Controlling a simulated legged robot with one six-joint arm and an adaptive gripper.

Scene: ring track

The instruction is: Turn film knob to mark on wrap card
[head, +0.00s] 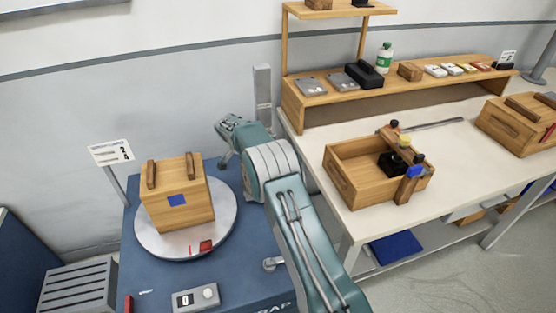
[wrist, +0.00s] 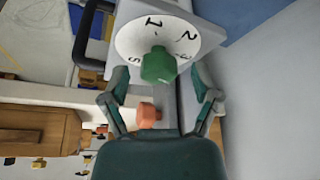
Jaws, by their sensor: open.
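In the wrist view, a green knob (wrist: 158,65) sits on a white dial (wrist: 128,45) with black numbers, among them 1 and 2. An orange knob (wrist: 149,114) shows below it. My gripper (wrist: 160,84) is open, its fingers on either side, with the green knob between and just beyond the tips. No contact is visible. In the head view my gripper (head: 226,140) is beside the grey mast (head: 262,95); the knobs are hidden there. The wrap card (head: 112,152) stands on a post at the left, its print too small to read surely.
A wooden crate (head: 176,209) with a blue patch sits on the round turntable (head: 150,241). A small control box (head: 196,298) is in front. A white workbench (head: 400,218) at right holds an open wooden box (head: 345,176) and a shelf (head: 320,99). The wall is close behind.

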